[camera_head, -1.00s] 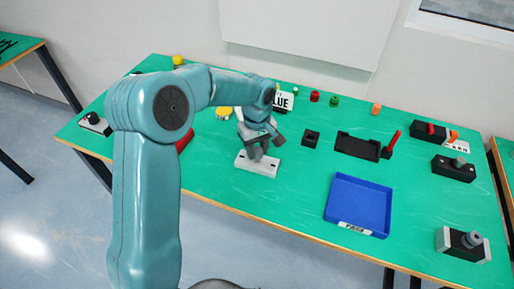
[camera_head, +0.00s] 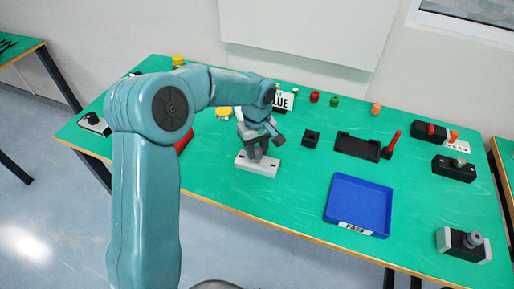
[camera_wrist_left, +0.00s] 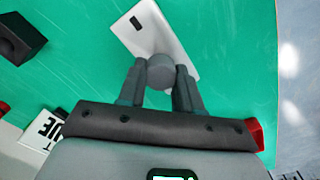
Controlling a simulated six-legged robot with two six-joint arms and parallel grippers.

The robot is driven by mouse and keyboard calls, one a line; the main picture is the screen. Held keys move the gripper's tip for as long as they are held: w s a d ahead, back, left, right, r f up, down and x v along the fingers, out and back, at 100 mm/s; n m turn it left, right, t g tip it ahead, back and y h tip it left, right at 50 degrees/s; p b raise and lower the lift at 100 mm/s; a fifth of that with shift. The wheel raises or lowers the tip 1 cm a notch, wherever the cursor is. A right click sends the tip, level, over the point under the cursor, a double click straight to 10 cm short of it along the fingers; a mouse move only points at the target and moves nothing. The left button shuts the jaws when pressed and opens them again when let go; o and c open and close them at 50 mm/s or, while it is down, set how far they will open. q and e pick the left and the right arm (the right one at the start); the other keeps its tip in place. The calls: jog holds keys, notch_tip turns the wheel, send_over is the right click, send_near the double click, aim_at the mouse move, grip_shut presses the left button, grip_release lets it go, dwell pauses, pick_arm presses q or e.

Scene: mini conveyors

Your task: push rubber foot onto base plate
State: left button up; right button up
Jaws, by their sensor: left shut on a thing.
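The white base plate (camera_head: 262,170) lies on the green table; its end with a dark slot shows in the left wrist view (camera_wrist_left: 178,42). The rubber foot (camera_wrist_left: 160,72) is a grey round piece between the fingers of my left gripper (camera_wrist_left: 160,88), which is shut on it. In the head view my left gripper (camera_head: 257,154) points down at the middle of the plate. The foot is hidden there, so I cannot tell whether it is touching the plate or just above it. My right gripper is in neither view.
A blue tray (camera_head: 333,214) stands at the front right. A small black block (camera_head: 311,138) and a black holder (camera_head: 357,146) are right of the plate. Black-and-grey units stand at the far right. A red thing (camera_head: 184,142) lies left of my gripper. The table between plate and tray is clear.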

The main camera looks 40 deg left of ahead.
aim_at(257, 150)
pick_arm(q)
jog(key=shift+f+b, duration=1.1)
jog(key=shift+f, duration=0.15)
jog(key=o, duration=1.1)
notch_tip(257, 150, up, 16)
jog(key=shift+r+p, duration=0.2)
jog(key=shift+p, duration=0.1)
